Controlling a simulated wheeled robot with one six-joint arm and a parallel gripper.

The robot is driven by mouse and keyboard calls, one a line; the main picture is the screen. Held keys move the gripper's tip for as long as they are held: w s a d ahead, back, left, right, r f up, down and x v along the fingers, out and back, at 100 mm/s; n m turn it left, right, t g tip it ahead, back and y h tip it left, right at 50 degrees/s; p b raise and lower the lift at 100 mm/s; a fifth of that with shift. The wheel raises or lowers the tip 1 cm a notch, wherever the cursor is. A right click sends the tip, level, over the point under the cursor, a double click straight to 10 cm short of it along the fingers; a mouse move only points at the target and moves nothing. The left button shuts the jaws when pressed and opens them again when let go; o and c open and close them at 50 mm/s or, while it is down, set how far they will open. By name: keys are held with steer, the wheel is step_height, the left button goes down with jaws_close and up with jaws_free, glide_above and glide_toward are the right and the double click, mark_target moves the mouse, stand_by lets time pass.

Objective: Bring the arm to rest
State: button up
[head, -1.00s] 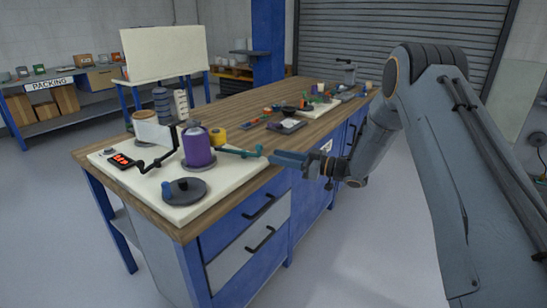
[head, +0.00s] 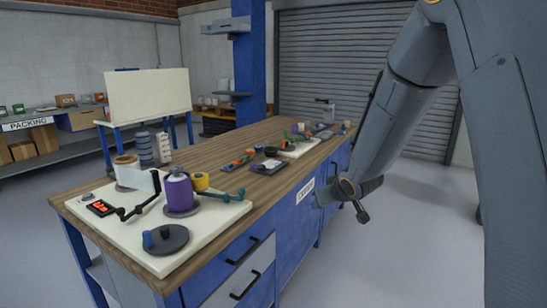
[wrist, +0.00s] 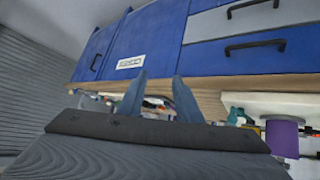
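My arm is raised on the right of the head view, bent down beside the long workbench. My gripper (wrist: 160,76) shows in the wrist view as two blue fingers standing apart with nothing between them. In the head view the gripper end is small and hard to make out against the blue cabinet front, off the bench's front side. A purple roller (head: 178,194) stands upright on the cream board (head: 124,243), apart from my gripper. The purple roller also shows in the wrist view (wrist: 283,137), where the scene appears upside down.
The wooden workbench (head: 262,157) has blue drawers with black handles. The board also carries a dark round disc (head: 167,240), a yellow roll (head: 200,181) and a black crank. Small coloured parts lie farther along the bench. The floor (head: 420,240) on the right is clear.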

steer(key=s+d+m+g, duration=0.1)
steer(key=s+g, duration=0.2)
steer(key=s, duration=0.9)
steer(key=s+d+m+g+h, duration=0.1)
steer(key=s+m+g, duration=0.1)
steer(key=s, duration=1)
steer(key=s+d+m+g+h+p, duration=0.1)
steer(key=s+g, duration=0.3)
steer(key=s, duration=0.8)
steer(key=shift+s+d+f, duration=0.15)
steer(key=shift+d+f, duration=0.2)
steer(key=shift+f, duration=0.05)
